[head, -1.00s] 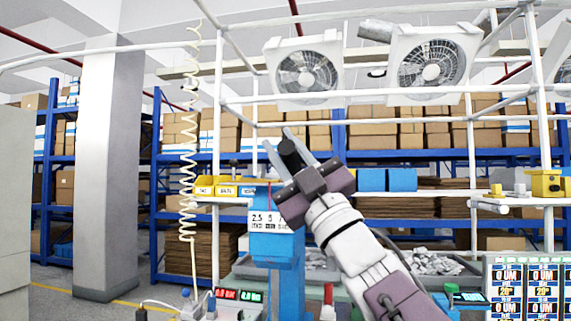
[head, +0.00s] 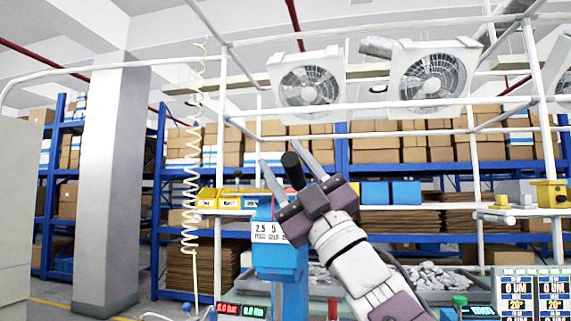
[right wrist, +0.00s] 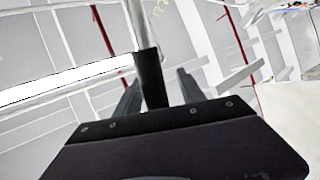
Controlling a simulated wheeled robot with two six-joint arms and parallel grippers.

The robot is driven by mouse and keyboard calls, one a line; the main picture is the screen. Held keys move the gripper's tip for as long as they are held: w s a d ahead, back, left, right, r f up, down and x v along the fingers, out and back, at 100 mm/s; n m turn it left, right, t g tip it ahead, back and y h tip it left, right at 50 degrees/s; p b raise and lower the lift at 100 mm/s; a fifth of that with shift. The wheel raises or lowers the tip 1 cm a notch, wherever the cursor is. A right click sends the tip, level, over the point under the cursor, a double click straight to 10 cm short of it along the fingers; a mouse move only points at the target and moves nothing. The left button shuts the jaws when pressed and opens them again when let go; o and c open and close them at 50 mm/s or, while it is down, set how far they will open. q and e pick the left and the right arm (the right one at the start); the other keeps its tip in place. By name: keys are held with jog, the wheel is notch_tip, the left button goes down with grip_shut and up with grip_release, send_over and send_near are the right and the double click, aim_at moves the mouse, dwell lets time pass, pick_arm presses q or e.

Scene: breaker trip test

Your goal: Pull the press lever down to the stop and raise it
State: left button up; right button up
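The blue press (head: 280,262) stands at the middle of the head view, with a white "2.5 5" label on its front. A black cylindrical grip (head: 293,172), which looks like the end of the press lever, points upward between the fingers of my right gripper (head: 281,154). The two grey fingers are spread, one on each side of the grip. In the right wrist view the black grip (right wrist: 152,80) stands between the fingers, with a gap toward the right finger. The lever's lower part is hidden behind my gripper. My left gripper is not in view.
Yellow bins (head: 228,199) and blue bins (head: 390,192) stand on the shelf behind the press. Fans (head: 433,72) hang from a white frame above. Red and green displays (head: 240,310) sit at the lower left, and a label panel (head: 528,292) at the lower right.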

jog(key=b+v, duration=0.3)
jog(key=v, duration=0.5)
jog(key=shift+d+f, duration=0.1)
jog(key=shift+f, duration=0.05)
jog(key=shift+s+d+f, duration=0.2)
jog(key=shift+s+f, duration=0.05)
